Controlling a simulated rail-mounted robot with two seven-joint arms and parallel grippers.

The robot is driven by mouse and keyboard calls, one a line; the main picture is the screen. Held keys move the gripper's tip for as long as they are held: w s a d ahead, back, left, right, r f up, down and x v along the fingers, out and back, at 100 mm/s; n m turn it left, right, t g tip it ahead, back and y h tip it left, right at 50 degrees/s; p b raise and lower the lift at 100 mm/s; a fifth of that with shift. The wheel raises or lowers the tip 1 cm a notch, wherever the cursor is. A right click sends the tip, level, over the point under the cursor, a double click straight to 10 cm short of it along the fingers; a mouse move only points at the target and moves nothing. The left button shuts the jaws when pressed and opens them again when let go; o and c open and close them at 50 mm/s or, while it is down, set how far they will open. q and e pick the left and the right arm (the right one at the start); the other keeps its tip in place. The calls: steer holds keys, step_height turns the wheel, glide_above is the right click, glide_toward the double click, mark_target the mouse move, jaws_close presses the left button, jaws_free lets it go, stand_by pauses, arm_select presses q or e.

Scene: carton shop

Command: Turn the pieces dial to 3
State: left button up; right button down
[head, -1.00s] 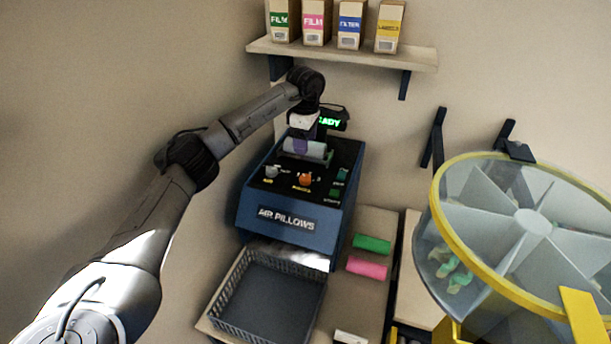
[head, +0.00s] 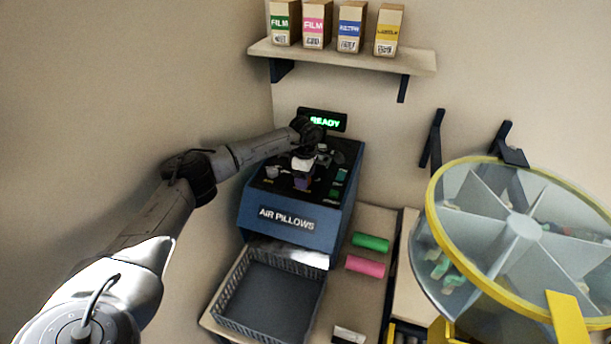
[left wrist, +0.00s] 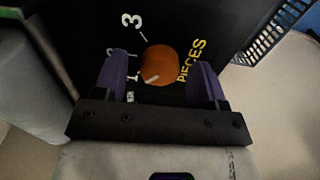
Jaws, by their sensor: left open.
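The orange pieces dial (left wrist: 160,62) sits on the black panel in the left wrist view, next to the yellow word PIECES. A white mark on the dial points to the lower left, towards the 1 and away from the 3 (left wrist: 132,20). The digit between them is partly hidden by a finger. My left gripper (left wrist: 160,78) is open, with one purple finger on each side of the dial; I cannot tell whether they touch it. In the head view my left gripper (head: 302,183) is down at the panel of the blue air pillows machine (head: 287,235) and hides the dial. My right gripper is not in view.
The machine's display (head: 323,121) reads READY. A grey knob (head: 271,171) and green buttons (head: 338,183) flank the gripper. A dark basket (head: 230,290) stands in front, green (head: 371,242) and pink (head: 366,266) rolls lie to the right, and a yellow-rimmed drum (head: 440,200) stands further right.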

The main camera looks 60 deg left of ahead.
arm_select(q)
steer(key=shift+c, duration=0.5)
steer(key=c, duration=0.8)
steer(key=shift+m, duration=0.3)
steer(key=m+b, duration=0.1)
steer(key=m, duration=0.2)
steer(key=shift+m, duration=0.4)
steer(key=m+b, duration=0.1)
steer(key=m, duration=0.4)
steer(key=m+b, duration=0.1)
steer(key=m, duration=0.4)
steer(key=shift+m, duration=2.7)
steer(key=shift+r, duration=0.1)
